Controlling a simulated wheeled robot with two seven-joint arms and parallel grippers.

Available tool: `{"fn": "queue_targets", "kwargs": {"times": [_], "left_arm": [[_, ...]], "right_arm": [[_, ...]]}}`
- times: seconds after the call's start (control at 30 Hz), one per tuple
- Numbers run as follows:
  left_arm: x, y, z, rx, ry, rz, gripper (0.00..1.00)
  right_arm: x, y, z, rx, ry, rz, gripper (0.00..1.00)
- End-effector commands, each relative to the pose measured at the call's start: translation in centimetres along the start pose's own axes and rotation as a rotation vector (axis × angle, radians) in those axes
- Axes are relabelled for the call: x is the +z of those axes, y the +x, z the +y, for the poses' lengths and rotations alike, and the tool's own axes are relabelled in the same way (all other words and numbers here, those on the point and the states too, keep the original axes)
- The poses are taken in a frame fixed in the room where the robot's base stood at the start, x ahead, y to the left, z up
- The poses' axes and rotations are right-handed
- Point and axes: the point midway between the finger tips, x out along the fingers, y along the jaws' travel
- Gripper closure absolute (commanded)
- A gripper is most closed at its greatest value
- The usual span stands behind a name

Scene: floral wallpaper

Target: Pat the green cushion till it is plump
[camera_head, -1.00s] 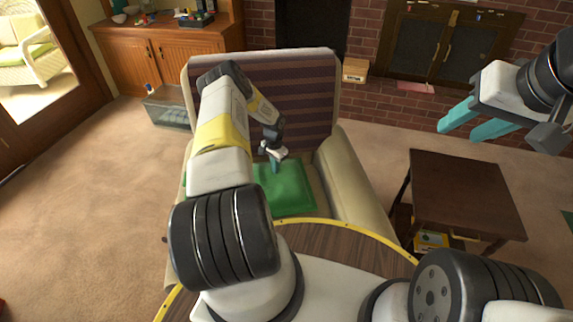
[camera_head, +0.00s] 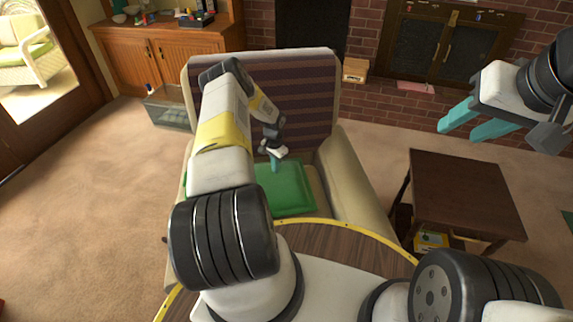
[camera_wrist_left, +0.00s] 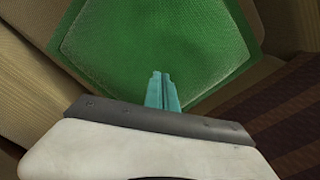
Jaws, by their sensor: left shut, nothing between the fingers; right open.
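The green cushion (camera_head: 291,190) lies flat on the armchair seat, partly hidden by my left arm in the head view. It fills the upper middle of the left wrist view (camera_wrist_left: 150,45), with a raised piped edge. My left gripper (camera_head: 275,166) is shut and empty, its teal fingers pointing down over the cushion's back part. In the left wrist view the closed fingertips (camera_wrist_left: 160,76) overlap the cushion near its edge; I cannot tell whether they touch it. My right gripper (camera_head: 466,124) is open and empty, high at the right, away from the armchair.
The armchair has a striped back (camera_head: 305,95) and a beige right arm (camera_head: 353,183). A dark side table (camera_head: 465,190) stands to the right. A clear bin (camera_head: 168,109) stands left of the chair. A small box (camera_head: 355,70) is behind it. Carpet at the left is free.

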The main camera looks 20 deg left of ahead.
Motion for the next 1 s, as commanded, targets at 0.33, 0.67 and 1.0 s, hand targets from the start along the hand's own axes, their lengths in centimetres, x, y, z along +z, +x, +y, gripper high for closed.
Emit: {"fn": "queue_targets", "kwargs": {"times": [0.33,0.67,1.0], "left_arm": [[0.0,-1.1,0.0,0.000,0.000,-0.001,1.00],[0.0,0.1,0.0,0.000,-0.001,0.000,1.00],[0.0,1.8,0.0,0.000,-0.001,-0.001,1.00]], "right_arm": [[0.0,0.0,0.0,0.000,0.000,0.000,0.58],[0.0,0.0,0.0,0.000,0.000,0.000,0.58],[0.0,0.0,0.0,0.000,0.000,0.000,0.58]]}}
